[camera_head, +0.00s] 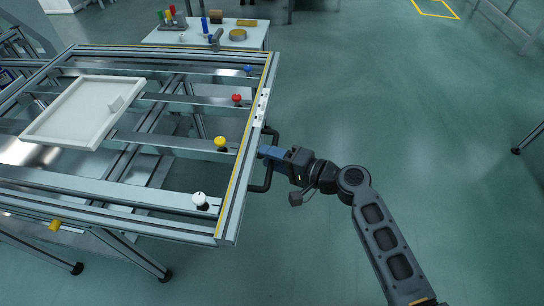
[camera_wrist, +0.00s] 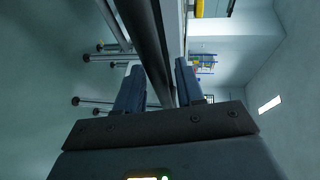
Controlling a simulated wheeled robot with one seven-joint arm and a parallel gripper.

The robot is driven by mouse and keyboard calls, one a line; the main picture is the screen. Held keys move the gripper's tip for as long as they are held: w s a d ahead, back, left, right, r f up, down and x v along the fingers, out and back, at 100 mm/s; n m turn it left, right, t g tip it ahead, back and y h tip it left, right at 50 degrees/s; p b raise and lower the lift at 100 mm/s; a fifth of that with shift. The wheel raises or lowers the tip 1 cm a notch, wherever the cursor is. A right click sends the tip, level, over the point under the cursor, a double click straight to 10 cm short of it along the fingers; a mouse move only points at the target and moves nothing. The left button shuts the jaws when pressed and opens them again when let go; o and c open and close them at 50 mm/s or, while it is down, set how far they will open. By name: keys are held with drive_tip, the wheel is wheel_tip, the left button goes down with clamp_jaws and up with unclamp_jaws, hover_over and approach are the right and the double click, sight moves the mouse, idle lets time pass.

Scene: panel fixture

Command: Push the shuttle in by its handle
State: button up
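The black handle (camera_head: 266,186) is a bracket on the right edge of the panel fixture, beside a yellow line. My gripper (camera_head: 268,153) is at the handle's middle, reaching it from the right, with its blue fingers over the bar. In the wrist view, the dark handle bar (camera_wrist: 152,45) runs down between the two blue fingers of my gripper (camera_wrist: 159,80). One finger is on each side of the bar. Whether both fingers press on it is unclear. I cannot make out the shuttle apart from the fixture frame (camera_head: 229,222).
Blue (camera_head: 248,70), red (camera_head: 237,99), yellow (camera_head: 221,143) and white (camera_head: 200,200) knobs sit on the fixture's rails. A pale panel (camera_head: 55,138) with a small block lies at left. A white table (camera_head: 190,37) stands behind. The floor right of my arm is clear.

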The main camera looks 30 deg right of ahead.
sight(130, 141)
clamp_jaws()
idle(0.3)
drive_tip(key=w+a+b, duration=0.3)
drive_tip(key=w+a, duration=0.4)
drive_tip(key=a, duration=0.3)
drive_tip(key=w+a+b, duration=0.2)
drive_tip(key=w+a, duration=0.6)
drive_tip(key=a, duration=0.2)
drive_tip(key=w+a+b, duration=0.3)
drive_tip(key=w+a, duration=0.4)
drive_tip(key=a, duration=0.3)
drive_tip(key=shift+w+a+b, duration=0.15)
drive_tip(key=shift+a+b, duration=0.15)
drive_tip(key=shift+a, duration=0.1)
drive_tip(key=shift+w+a+r, duration=0.1)
drive_tip(key=shift+a, duration=0.1)
drive_tip(key=shift+o, duration=0.6)
unclamp_jaws()
drive_tip(key=shift+w, duration=0.1)
drive_tip(key=shift+r, duration=0.1)
